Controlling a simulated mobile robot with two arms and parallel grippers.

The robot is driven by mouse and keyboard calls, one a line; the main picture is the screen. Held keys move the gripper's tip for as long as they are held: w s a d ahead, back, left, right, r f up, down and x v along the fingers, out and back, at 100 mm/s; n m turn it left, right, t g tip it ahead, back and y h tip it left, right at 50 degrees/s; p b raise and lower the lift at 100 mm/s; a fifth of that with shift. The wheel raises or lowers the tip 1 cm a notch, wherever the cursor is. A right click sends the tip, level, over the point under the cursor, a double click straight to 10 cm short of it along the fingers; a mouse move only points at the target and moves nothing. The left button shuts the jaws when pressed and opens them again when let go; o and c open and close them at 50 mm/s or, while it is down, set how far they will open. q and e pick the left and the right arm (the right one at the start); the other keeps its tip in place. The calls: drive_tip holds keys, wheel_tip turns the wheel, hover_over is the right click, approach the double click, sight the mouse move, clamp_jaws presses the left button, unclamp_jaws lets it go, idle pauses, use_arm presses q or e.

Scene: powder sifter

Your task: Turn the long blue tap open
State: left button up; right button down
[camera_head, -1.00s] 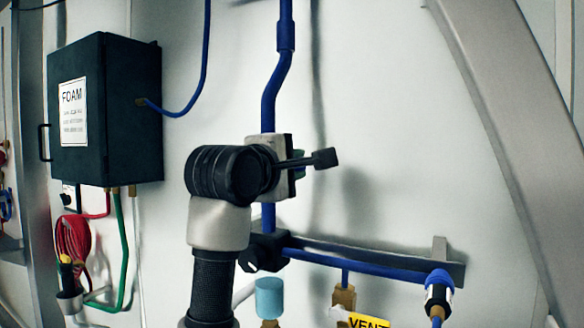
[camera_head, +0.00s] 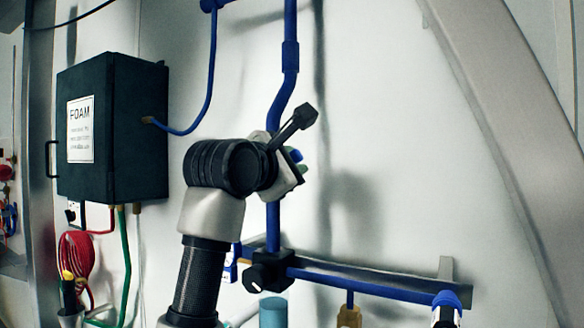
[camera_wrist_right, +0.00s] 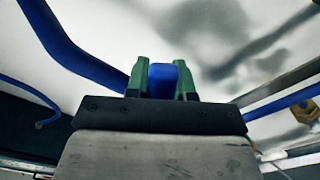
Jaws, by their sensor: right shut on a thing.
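My right gripper (camera_head: 297,160) is at the vertical blue pipe (camera_head: 274,215) on the wall, with my wrist rolled to a slant. In the right wrist view its green fingertips (camera_wrist_right: 162,80) are shut on both sides of a blue piece, the long blue tap's handle (camera_wrist_right: 168,78). Only the end of the handle shows between the fingers. In the head view my wrist and gripper body hide most of the tap, and only a little blue shows by the fingers. My left gripper is not in view.
A black FOAM box (camera_head: 112,130) hangs at left with hoses below it. A black knob (camera_head: 264,272) sits below my wrist, where a horizontal blue pipe (camera_head: 365,290) runs right. A grey slanted beam (camera_head: 500,130) stands at right. The wall between is bare.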

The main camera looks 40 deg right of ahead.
idle(0.3)
drive_tip(key=c, duration=1)
unclamp_jaws()
drive_tip(key=shift+o, duration=0.2)
drive_tip(key=b+v, duration=0.4)
drive_tip(key=v, duration=0.7)
drive_tip(key=shift+w, duration=0.1)
